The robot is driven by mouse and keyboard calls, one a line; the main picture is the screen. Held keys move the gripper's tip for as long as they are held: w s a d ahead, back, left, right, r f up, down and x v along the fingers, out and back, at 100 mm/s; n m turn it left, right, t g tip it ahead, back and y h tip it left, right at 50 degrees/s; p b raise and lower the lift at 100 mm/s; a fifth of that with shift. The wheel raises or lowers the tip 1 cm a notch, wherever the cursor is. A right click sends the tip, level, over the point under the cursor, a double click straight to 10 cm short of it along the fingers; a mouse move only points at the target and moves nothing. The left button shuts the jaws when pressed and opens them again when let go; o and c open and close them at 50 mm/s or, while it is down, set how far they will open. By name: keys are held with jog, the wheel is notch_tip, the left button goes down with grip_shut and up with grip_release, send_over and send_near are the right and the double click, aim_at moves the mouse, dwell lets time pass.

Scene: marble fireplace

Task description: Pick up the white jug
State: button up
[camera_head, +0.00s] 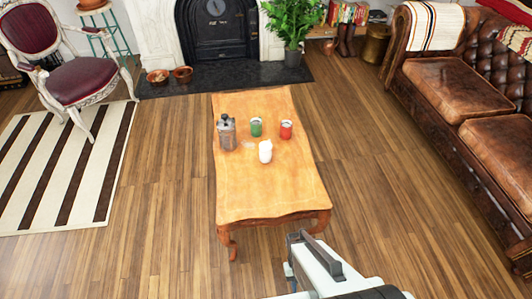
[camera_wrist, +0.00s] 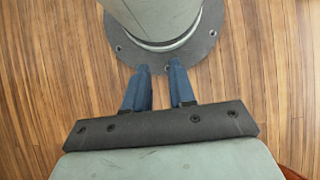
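A brown leather sofa (camera_head: 460,95) stands at the right. A red armchair (camera_head: 80,75) and a striped rug (camera_head: 65,165) are at the left. A black-and-white fireplace (camera_head: 217,35) and a plant (camera_head: 292,25) are at the back. Wooden floor is clear on both sides of the table.

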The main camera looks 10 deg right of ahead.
jog(key=shift+w, duration=0.1)
